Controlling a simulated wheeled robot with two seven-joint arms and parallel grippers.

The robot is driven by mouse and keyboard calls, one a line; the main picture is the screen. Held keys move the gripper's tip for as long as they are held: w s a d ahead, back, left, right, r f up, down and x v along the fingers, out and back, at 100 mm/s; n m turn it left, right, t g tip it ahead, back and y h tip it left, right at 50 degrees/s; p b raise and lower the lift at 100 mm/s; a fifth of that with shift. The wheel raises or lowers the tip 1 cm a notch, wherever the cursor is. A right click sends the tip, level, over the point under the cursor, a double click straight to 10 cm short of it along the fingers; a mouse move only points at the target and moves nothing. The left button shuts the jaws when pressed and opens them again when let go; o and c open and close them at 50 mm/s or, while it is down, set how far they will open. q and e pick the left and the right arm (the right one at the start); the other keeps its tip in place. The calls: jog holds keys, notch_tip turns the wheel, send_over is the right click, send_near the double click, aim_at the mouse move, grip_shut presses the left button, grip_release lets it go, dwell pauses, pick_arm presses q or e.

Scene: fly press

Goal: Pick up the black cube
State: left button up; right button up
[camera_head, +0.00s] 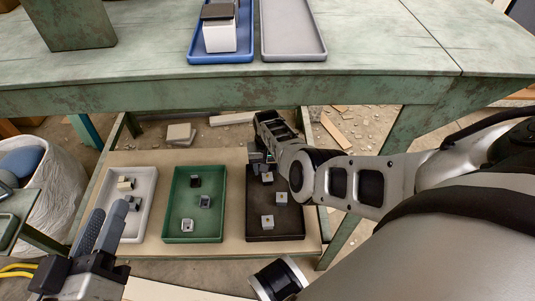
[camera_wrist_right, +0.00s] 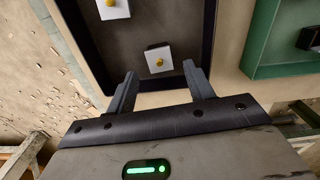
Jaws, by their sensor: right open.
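A black cube (camera_head: 195,181) lies in the back part of the green tray (camera_head: 173,232) under the bench. In the right wrist view, a black block (camera_wrist_right: 309,38) shows at the right edge, inside the green tray (camera_wrist_right: 262,40). My right gripper (camera_wrist_right: 160,76) is open and empty over the near edge of the black tray, left of the green tray in that view. In the head view my right gripper (camera_head: 260,157) is partly hidden by its own wrist. My left gripper (camera_head: 109,209) has its fingers apart, near the white tray, with nothing seen between them.
The black tray (camera_head: 250,225) holds several pale blocks; one pale block with a yellow knob (camera_wrist_right: 158,60) lies just beyond my right fingertips. A white tray (camera_head: 146,232) holds small parts. The bench top (camera_head: 370,40) overhangs the trays, and a bench leg (camera_head: 375,190) stands right.

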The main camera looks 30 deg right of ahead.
aim_at(267, 175)
notch_tip(267, 175, down, 3)
jog(key=shift+f+b, duration=0.15)
jog(key=shift+b, duration=0.7)
jog(key=c, duration=1)
pick_arm(q)
jog(key=r+t, duration=0.1)
jog(key=w+r+m+t, duration=0.1)
jog(key=w+r+m+h, duration=0.1)
jog(key=shift+a+r+t, duration=0.25)
jog(key=shift+a+t, duration=0.05)
jog(key=shift+t, duration=0.1)
jog(key=shift+r, duration=0.1)
